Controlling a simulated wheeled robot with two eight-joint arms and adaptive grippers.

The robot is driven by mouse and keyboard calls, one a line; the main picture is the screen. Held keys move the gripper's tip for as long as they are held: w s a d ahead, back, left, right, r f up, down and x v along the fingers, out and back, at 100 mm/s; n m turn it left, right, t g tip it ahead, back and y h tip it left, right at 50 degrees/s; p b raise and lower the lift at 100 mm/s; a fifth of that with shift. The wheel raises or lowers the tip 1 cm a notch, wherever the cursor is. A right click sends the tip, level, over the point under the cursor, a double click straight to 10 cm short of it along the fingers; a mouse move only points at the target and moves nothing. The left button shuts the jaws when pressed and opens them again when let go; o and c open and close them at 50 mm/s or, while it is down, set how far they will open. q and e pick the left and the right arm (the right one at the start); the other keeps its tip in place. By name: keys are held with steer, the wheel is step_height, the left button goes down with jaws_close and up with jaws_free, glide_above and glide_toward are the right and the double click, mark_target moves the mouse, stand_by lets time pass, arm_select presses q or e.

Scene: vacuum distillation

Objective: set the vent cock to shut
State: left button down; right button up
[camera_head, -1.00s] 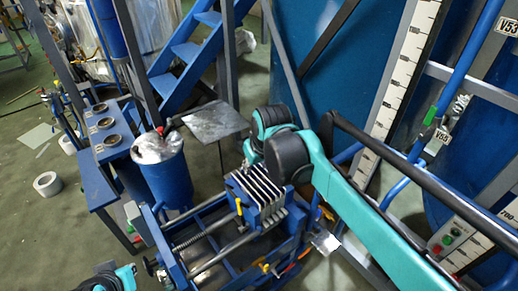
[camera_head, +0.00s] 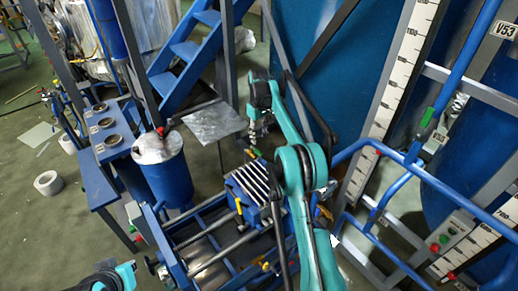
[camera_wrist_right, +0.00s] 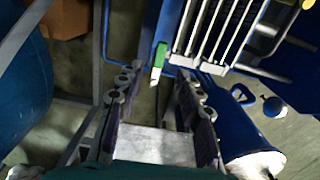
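My right gripper (camera_head: 256,130) hangs down from the wrist beside the grey plate in the head view. In the right wrist view its two fingers (camera_wrist_right: 158,88) stand apart with nothing between them. A green-handled lever with a pale end (camera_wrist_right: 159,56) lies beyond the fingertips, beside the ribbed plate stack (camera_wrist_right: 215,30), and does not touch them. Another green handle (camera_head: 427,117) sits on the blue pipe at the right. I cannot tell which one is the vent cock, or its setting. My left gripper is out of view; only part of that arm shows at bottom left.
The plate stack (camera_head: 252,186) sits in a blue frame below my right arm. A blue drum (camera_head: 165,178) stands left of it, with a grey plate (camera_head: 214,123) above right. Blue pipes (camera_head: 405,160) and a large blue tank (camera_head: 325,50) bound the right side.

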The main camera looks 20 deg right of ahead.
mark_target(259, 152)
step_height(259, 152, down, 8)
steer(key=shift+r+b, duration=0.15)
steer(key=shift+b, duration=1)
jaws_close()
